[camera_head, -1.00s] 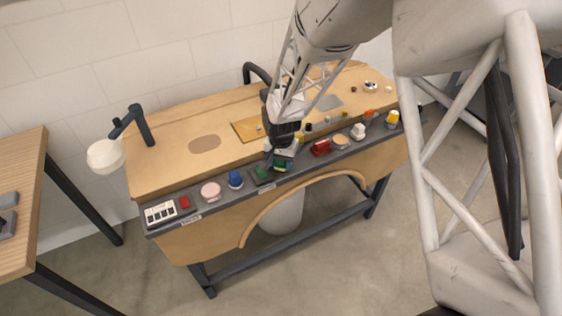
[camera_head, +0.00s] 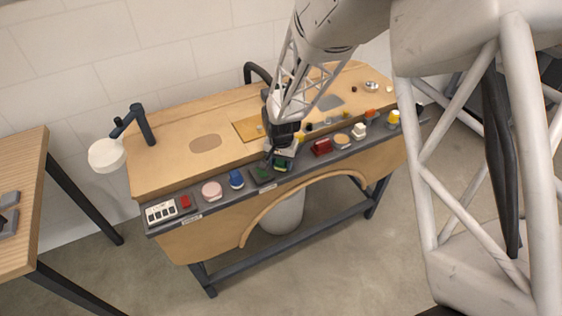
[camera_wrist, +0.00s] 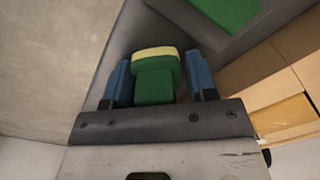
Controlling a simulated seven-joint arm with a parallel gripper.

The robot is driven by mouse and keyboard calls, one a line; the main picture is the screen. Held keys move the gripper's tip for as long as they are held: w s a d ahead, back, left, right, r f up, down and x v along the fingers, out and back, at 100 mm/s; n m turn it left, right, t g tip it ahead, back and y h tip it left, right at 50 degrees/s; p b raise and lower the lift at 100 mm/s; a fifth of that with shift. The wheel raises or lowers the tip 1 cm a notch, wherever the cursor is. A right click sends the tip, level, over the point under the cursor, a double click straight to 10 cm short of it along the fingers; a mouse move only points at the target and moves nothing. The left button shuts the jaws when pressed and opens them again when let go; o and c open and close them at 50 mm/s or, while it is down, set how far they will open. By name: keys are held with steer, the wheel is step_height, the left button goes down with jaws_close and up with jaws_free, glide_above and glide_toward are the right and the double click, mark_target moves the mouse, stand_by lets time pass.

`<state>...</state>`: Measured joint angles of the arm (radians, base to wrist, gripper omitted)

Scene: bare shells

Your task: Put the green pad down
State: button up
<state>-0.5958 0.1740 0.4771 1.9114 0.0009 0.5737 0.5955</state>
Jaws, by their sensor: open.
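A green pad with a pale yellow edge (camera_wrist: 155,78) sits between the blue fingertips of my gripper (camera_wrist: 159,82) in the wrist view. The fingers are open, one on each side, with a narrow gap showing beside the pad. In the head view the green pad (camera_head: 281,166) is at the dark front strip of the bench, just below my gripper (camera_head: 279,156). The contact under the pad is hard to see. A flat green patch in a dark surround (camera_head: 262,173) lies just left of it; it also shows in the wrist view (camera_wrist: 228,10).
The dark front strip (camera_head: 222,195) holds several small items. A blue piece (camera_head: 236,179) and pink round piece (camera_head: 211,191) are left of my gripper; a red block (camera_head: 321,147) is right. A dark tap-like post (camera_head: 146,127) stands at the bench's left end.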

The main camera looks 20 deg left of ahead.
steer(key=shift+s+d+f, duration=0.2)
steer(key=shift+d+f, duration=0.15)
steer(key=shift+f, duration=0.25)
steer(key=r, duration=1.3)
steer(key=shift+w+a+r, duration=0.15)
steer(key=shift+a+r, duration=0.05)
steer(key=shift+r, duration=0.05)
steer(key=shift+d, duration=0.1)
